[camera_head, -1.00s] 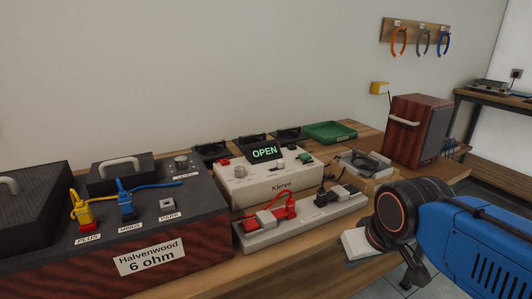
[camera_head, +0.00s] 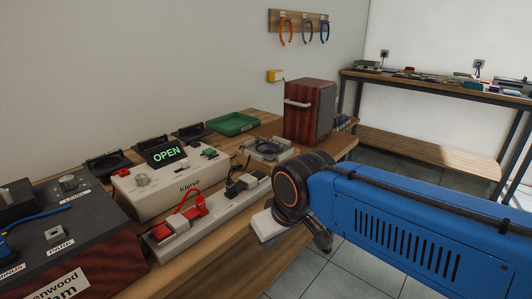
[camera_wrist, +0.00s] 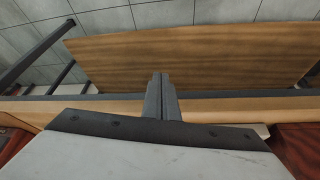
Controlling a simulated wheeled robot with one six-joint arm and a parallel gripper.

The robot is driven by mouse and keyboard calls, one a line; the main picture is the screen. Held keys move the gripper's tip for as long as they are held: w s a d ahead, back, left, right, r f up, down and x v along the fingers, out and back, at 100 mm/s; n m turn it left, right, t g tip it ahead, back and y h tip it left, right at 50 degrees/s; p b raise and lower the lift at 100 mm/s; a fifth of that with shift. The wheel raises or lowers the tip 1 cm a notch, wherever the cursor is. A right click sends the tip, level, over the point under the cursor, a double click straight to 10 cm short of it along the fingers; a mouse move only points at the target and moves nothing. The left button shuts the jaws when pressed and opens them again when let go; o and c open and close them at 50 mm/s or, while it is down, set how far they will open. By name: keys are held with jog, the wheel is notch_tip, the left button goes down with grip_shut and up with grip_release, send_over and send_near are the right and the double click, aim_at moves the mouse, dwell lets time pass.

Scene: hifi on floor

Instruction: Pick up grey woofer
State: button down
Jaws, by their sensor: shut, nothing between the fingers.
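I cannot single out a grey woofer for certain in either view. A grey square holder (camera_head: 268,148) with a round opening stands on the near bench, left of the dark red cabinet; what lies in it is too small to tell. My gripper (camera_wrist: 158,80) is shut and empty in the wrist view, its dark fingers together over the wooden bench edge and lower shelf. In the head view my blue arm reaches in from the right and hides much of the gripper.
A dark red cabinet (camera_head: 310,108), green tray (camera_head: 233,123), white box reading OPEN (camera_head: 165,185) and power strip (camera_head: 208,215) crowd the near bench (camera_head: 225,262). A far bench (camera_head: 440,84) holds several small items. Tiled floor between them is clear.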

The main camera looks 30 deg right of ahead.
dwell(0.3)
jog(key=c, duration=2.1)
grip_release()
jog(key=o, duration=2.1)
jog(key=w+d+r+m, duration=0.2)
jog(key=w+r, duration=0.3)
jog(key=r, duration=0.2)
jog(key=shift+w+r+m+g, duration=0.3)
jog(key=shift+g, duration=0.1)
jog(key=w+d+r+m+g, duration=0.2)
jog(key=w+d+r+m, duration=0.4)
jog(key=w+d+r, duration=0.45)
jog(key=w+d+r+m+g, duration=0.2)
jog(key=w+d+r+m, duration=0.5)
jog(key=w+r, duration=0.5)
send_over(268, 140)
jog(key=f, duration=1.3)
jog(key=shift+d, duration=0.35)
jog(key=shift+a+f, duration=0.15)
jog(key=shift+f, duration=1.2)
jog(key=shift+a+f, duration=0.1)
jog(key=shift+f, duration=1.25)
